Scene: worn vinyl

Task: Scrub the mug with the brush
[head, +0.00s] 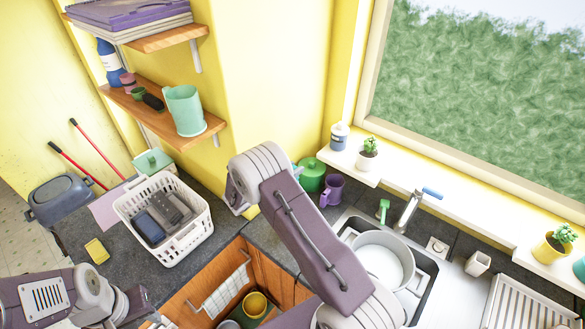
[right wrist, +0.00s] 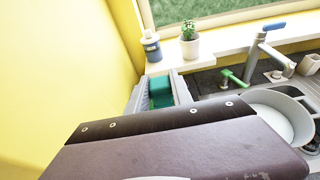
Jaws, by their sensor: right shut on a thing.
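The purple mug (head: 332,188) stands upright on the dark counter left of the sink. My right arm reaches across the middle of the head view and hides its own gripper there. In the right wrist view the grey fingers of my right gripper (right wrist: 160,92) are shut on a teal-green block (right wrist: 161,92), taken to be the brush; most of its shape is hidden. I cannot make out the mug in the right wrist view. My left arm shows at the lower left of the head view, but its fingertips are not seen.
The sink (head: 344,222) holds a grey pot (head: 382,252), beside the tap (head: 408,212) and a green fitting (head: 383,209). A green canister (head: 309,176) stands left of the mug. A white basket (head: 165,222) fills the left counter. Potted plants line the sill.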

